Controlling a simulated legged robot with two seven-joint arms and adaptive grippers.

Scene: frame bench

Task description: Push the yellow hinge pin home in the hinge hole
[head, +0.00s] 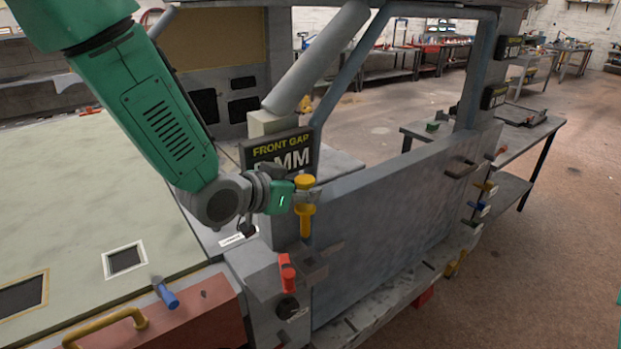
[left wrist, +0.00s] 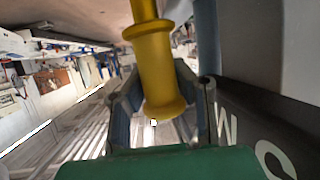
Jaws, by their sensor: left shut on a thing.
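The yellow hinge pin (head: 305,221) stands about upright at the near edge of the grey door panel (head: 390,220). My left gripper (head: 306,196) is shut on its upper part, with a flanged yellow end above the fingers and the shaft below. In the left wrist view the pin (left wrist: 157,70) sits between the fingers of my left gripper (left wrist: 162,100), flanged end toward the camera. Grey hinge brackets (head: 314,268) are below the pin in the head view. The hinge hole cannot be made out, so I cannot tell how far the pin is in. My right gripper is not in view.
A "FRONT GAP" sign (head: 279,152) stands close behind my left gripper. A red-handled clamp (head: 287,273) is below it. A blue peg (head: 166,294) and a yellow handle (head: 105,327) are at the lower left. The floor at the right is open.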

